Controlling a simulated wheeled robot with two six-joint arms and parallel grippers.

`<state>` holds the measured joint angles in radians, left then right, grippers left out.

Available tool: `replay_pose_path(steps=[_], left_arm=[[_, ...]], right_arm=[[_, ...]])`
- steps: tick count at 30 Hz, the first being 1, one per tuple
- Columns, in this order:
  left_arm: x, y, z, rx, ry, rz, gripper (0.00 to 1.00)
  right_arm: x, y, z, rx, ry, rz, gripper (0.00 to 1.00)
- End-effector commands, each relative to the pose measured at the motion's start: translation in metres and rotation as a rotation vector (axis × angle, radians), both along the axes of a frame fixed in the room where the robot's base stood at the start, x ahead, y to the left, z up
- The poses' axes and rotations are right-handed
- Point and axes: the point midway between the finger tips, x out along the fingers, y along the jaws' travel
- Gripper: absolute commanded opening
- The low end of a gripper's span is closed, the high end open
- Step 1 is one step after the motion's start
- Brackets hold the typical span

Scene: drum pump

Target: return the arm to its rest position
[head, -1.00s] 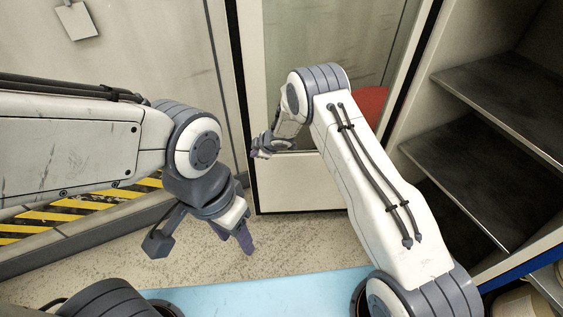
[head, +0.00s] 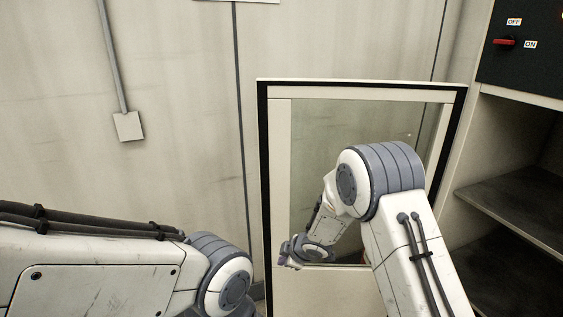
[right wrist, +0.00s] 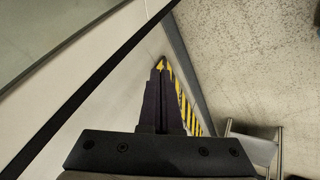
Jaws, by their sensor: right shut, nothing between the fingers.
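My right arm (head: 385,175) rises from the lower right of the head view and bends at a grey joint. Its gripper (head: 286,262) hangs in front of the framed glass panel, near the panel's lower left. In the right wrist view the right gripper's fingers (right wrist: 160,75) are shut together with nothing between them. My left arm (head: 95,270) comes in from the left at the bottom of the head view. The left gripper is out of the picture, below the bottom edge.
The glass panel's white frame (head: 277,190) with a black edge stands ahead. Open dark shelves (head: 520,205) are at the right, below a dark panel with a red switch (head: 504,42). In the right wrist view, yellow-black stripes (right wrist: 187,112) run along a wall beside the speckled floor (right wrist: 250,60).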

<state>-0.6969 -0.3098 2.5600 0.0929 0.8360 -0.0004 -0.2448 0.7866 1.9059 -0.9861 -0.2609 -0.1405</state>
Motion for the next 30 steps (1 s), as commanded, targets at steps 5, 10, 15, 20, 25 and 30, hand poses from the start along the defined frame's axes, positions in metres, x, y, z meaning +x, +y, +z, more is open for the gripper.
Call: replay_pose_path(steps=[5, 10, 15, 20, 25, 30], left_arm=[[0.000, 0.000, 0.007, 0.000, 0.000, 0.000, 0.50], [0.000, 0.000, 0.012, 0.000, 0.000, 0.000, 0.50], [0.000, 0.000, 0.017, 0.000, 0.000, 0.000, 0.50], [0.000, 0.000, 0.020, 0.000, 0.000, 0.000, 0.50], [0.000, 0.000, 0.022, 0.000, 0.000, 0.000, 0.50], [0.000, 0.000, 0.022, 0.000, 0.000, 0.000, 0.50]], right_arm=[[-0.038, 0.000, 0.075, -0.042, 0.035, -0.202, 0.00], [-0.123, -0.011, 0.134, -0.060, 0.162, -0.433, 0.00], [-0.231, -0.024, 0.169, -0.057, 0.355, -0.608, 0.00], [-0.319, -0.033, 0.183, -0.056, 0.538, -0.694, 0.00], [-0.366, -0.040, 0.188, -0.061, 0.647, -0.725, 0.00], [-0.373, -0.041, 0.188, -0.064, 0.666, -0.730, 0.00]])
